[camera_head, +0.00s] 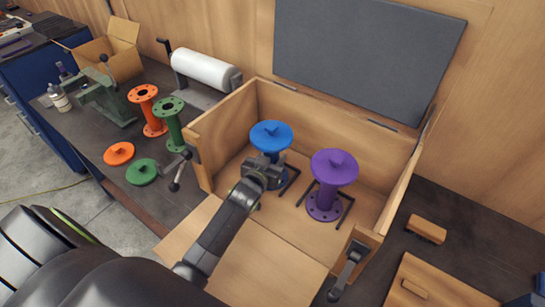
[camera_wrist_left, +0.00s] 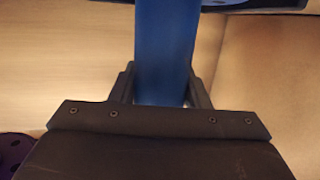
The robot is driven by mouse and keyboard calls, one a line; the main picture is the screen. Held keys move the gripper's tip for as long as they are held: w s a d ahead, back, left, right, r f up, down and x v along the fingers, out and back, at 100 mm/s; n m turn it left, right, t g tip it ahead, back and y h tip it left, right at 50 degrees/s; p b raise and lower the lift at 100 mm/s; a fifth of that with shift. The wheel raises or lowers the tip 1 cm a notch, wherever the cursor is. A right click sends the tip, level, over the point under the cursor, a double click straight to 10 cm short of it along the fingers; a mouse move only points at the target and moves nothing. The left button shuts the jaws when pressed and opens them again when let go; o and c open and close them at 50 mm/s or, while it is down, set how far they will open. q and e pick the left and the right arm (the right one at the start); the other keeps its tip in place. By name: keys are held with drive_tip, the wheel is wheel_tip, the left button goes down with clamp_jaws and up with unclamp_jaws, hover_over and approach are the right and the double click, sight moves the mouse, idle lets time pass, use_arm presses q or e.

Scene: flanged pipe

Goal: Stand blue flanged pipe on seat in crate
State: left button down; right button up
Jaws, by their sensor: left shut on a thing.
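The blue flanged pipe (camera_head: 270,135) is upright inside the wooden crate (camera_head: 225,110), at its left side, with a blue disc with a knob on top. My left gripper (camera_head: 272,172) is shut on its shaft from the front; the shaft also shows between the fingers in the left wrist view (camera_wrist_left: 165,50). A black seat bracket (camera_head: 291,181) shows on the crate floor at the blue pipe's right. The pipe's lower end is hidden behind my gripper, so I cannot tell whether it touches the seat. My right gripper is not in view.
A purple flanged pipe (camera_head: 325,190) with a purple lid stands close to the right, between black brackets. The crate's front flap is down; its grey-panelled lid (camera_head: 365,55) is up. Orange (camera_head: 148,110) and green (camera_head: 171,122) pipes stand on the bench at left.

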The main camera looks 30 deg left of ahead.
use_arm(q)
drive_tip(key=c, duration=1.1)
unclamp_jaws()
drive_tip(key=shift+o, duration=1.5)
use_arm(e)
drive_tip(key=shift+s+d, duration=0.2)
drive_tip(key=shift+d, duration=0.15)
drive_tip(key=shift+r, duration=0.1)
use_arm(q)
drive_tip(key=shift+s+r+p, duration=0.15)
drive_tip(key=shift+r+p, duration=0.1)
drive_tip(key=shift+p, duration=0.15)
drive_tip(key=shift+p+v, duration=2.15)
drive_tip(key=shift+v, duration=1.45)
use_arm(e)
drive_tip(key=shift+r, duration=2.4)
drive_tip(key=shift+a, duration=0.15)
